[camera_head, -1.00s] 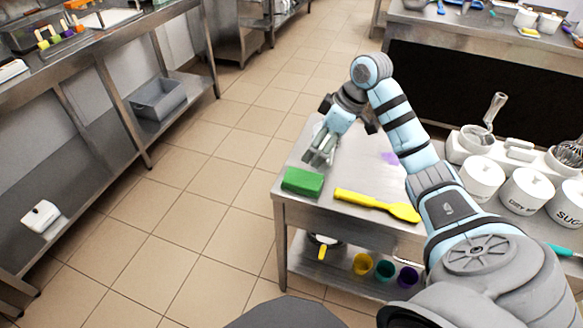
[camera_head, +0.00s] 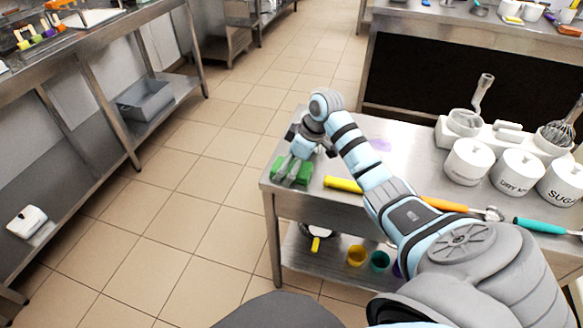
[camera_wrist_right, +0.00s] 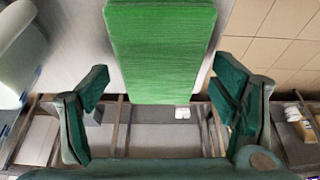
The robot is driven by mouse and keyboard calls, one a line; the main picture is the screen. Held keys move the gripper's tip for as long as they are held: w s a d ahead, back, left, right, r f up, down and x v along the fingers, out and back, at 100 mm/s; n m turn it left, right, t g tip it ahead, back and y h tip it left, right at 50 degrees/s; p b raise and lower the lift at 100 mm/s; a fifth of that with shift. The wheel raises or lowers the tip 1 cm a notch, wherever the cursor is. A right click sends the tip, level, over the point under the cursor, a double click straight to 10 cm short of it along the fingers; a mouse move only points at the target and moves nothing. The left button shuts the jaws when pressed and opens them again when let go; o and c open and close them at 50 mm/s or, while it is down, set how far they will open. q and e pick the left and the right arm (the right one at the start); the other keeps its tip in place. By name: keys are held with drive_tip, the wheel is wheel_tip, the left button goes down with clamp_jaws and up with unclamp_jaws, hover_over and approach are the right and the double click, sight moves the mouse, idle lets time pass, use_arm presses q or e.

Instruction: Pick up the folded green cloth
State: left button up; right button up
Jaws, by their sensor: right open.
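The folded green cloth (camera_head: 304,173) is a thick green block lying on the near left corner of the steel table (camera_head: 330,204). My right gripper (camera_head: 289,174) is over it in the head view and hides part of it. In the right wrist view the cloth (camera_wrist_right: 162,50) reaches down between the two spread fingers of my right gripper (camera_wrist_right: 160,100). There are gaps on both sides, and the fingers do not appear to touch it. My left gripper is not in view.
A yellow utensil (camera_head: 342,184) lies right of the cloth, partly behind my arm. White canisters (camera_head: 468,161) and an orange-handled tool (camera_head: 445,204) are further right. Colored cups (camera_head: 379,261) stand on the shelf below. Tiled floor is clear left of the table.

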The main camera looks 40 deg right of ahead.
drive_tip(key=shift+f+p, duration=0.25)
drive_tip(key=shift+p, duration=0.1)
idle(0.5)
drive_tip(key=shift+s, duration=0.1)
drive_tip(key=c, duration=1.2)
